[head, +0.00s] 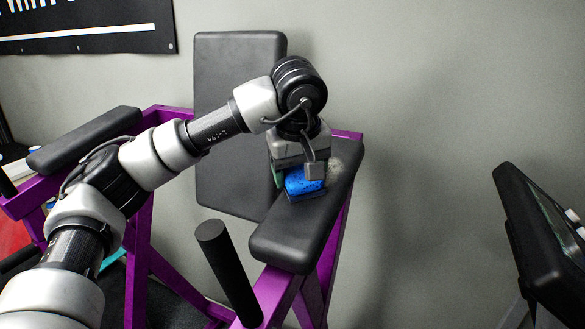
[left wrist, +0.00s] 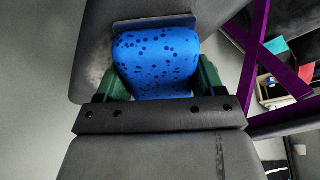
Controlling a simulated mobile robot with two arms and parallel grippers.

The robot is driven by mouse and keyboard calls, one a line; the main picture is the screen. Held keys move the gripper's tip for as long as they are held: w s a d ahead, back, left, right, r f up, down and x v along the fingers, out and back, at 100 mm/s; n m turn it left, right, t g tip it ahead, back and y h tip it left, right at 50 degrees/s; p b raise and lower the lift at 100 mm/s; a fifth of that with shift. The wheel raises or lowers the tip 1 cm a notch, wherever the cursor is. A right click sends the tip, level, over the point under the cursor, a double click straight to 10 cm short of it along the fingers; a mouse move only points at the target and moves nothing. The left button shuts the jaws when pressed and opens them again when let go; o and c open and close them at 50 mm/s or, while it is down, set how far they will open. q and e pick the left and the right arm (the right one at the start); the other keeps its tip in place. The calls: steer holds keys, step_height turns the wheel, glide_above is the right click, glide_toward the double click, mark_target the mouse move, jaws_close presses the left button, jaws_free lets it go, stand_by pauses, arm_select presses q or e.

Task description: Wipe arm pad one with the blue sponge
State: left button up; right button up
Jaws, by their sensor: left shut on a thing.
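The blue sponge (head: 304,183) is held in my left gripper (head: 297,182), low against the top of a black arm pad (head: 290,243) on a purple frame. In the left wrist view the sponge (left wrist: 157,62) is bright blue with dark spots, and the green fingers of my left gripper (left wrist: 160,80) are shut on its two sides. A pale dusty patch shows on the pad beside the gripper in the head view. Whether the sponge presses on the pad cannot be told for sure. A second black arm pad (head: 84,140) is at the left. My right gripper is not in view.
A tall black backrest (head: 240,75) stands behind my left arm. A black handle (head: 227,270) sticks up in front of the pad. Purple frame bars (head: 138,255) run below. A black console (head: 545,240) stands at the right, with bare wall between.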

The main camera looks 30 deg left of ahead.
mark_target(344, 171)
arm_select(q)
steer(key=shift+w+d+r, duration=0.1)
steer(key=shift+d, duration=1.15)
steer(key=shift+w+d, duration=0.1)
steer(key=shift+d, duration=1.9)
steer(key=shift+w+r+p, duration=0.1)
steer(key=shift+w+p, duration=0.6)
steer(key=shift+p, duration=0.05)
steer(key=shift+w+a, duration=0.1)
steer(key=shift+w, duration=0.65)
steer(key=shift+s+a, duration=0.15)
steer(key=shift+a, duration=1.5)
steer(key=shift+s+a, duration=0.1)
steer(key=shift+a, duration=2.25)
steer(key=shift+w+r+p, duration=0.25)
steer(key=shift+w+p, duration=0.1)
steer(key=shift+w, duration=0.15)
steer(key=shift+w+p, duration=0.45)
steer(key=shift+w, duration=0.45)
steer(key=shift+d, duration=1)
steer(key=shift+d+f+p, duration=0.1)
steer(key=shift+d+p, duration=0.2)
steer(key=shift+d, duration=1.55)
steer(key=shift+w+d, duration=0.25)
steer(key=shift+d, duration=1)
